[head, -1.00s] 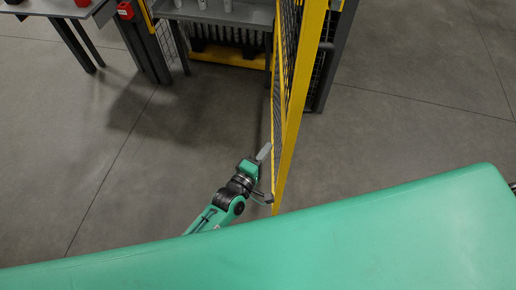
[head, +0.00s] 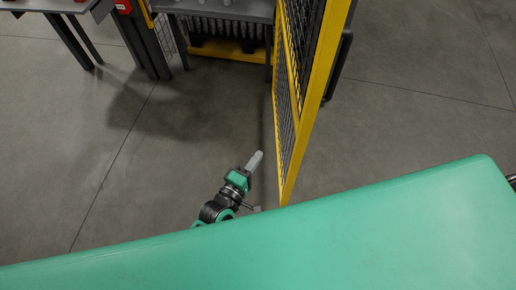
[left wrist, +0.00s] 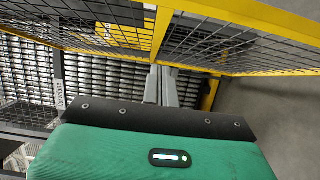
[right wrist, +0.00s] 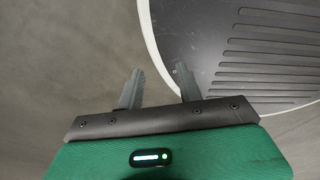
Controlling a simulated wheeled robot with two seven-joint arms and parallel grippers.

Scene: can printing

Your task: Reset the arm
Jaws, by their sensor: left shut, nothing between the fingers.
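My left gripper (head: 256,160) is in the lower middle of the head view, just left of the yellow-framed mesh fence (head: 303,110), with a small gap between them in the picture. Its two fingers lie together with nothing between them, as the left wrist view (left wrist: 161,86) also shows. My right gripper (right wrist: 158,85) shows only in the right wrist view. Its fingers stand well apart and nothing is between them. My green body covers the bottom of the head view and hides most of the left arm.
A grey metal table (head: 215,10) stands at the top middle, with a yellow bar (head: 228,53) beneath it. Another table (head: 50,5) stands at the top left. The grey floor left of my left arm is clear. In the left wrist view, the mesh fence (left wrist: 230,45) lies beyond the fingers.

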